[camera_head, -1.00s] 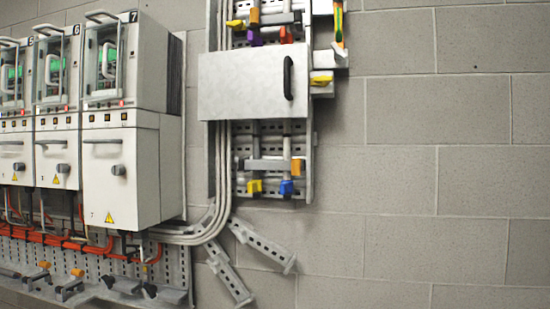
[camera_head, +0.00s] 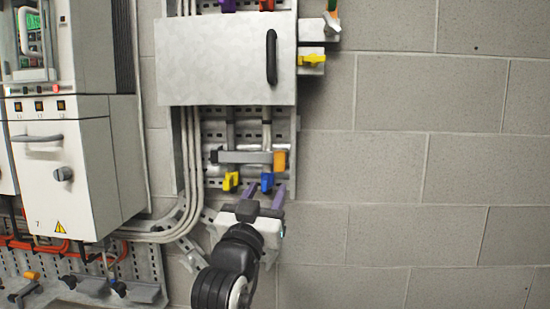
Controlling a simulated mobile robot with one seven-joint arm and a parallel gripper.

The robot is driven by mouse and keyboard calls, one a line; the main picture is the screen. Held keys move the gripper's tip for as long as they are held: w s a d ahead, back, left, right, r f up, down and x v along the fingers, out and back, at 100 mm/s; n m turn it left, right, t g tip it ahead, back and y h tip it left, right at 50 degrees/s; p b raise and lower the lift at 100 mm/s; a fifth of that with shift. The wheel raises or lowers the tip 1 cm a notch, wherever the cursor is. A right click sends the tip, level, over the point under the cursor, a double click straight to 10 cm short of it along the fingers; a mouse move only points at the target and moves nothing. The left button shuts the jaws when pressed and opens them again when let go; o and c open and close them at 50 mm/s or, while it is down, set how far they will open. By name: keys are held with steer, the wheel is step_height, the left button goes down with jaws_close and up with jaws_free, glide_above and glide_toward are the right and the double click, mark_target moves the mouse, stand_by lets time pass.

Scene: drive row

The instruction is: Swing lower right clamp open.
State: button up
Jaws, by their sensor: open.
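Below the grey cover panel (camera_head: 225,60), a grey clamp bar (camera_head: 245,157) lies level across two vertical conduits. Its right end carries an orange tip (camera_head: 279,160). I take this to be the lower right clamp. Below the bar are a yellow handle (camera_head: 231,181) and a blue handle (camera_head: 267,181). My gripper (camera_head: 265,188) is open, with its purple fingers pointing up just below the bar. The blue handle appears between the fingertips in the picture; contact or depth cannot be told. The gripper body hides part of the backplate's lower end.
A white cabinet (camera_head: 70,165) with a knob and handle stands to the left. Bent grey cables (camera_head: 180,225) run below the panel. Another yellow handle (camera_head: 312,60) juts out at the upper right. The block wall (camera_head: 430,190) to the right is bare.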

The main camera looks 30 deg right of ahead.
mark_target(278, 165)
steer(key=p+x, duration=0.3)
steer(key=x, duration=0.6)
steer(key=shift+w+r+p, duration=0.15)
steer(key=shift+p, duration=0.15)
steer(key=shift+w+d, duration=0.25)
steer(key=shift+w, duration=0.05)
jaws_close()
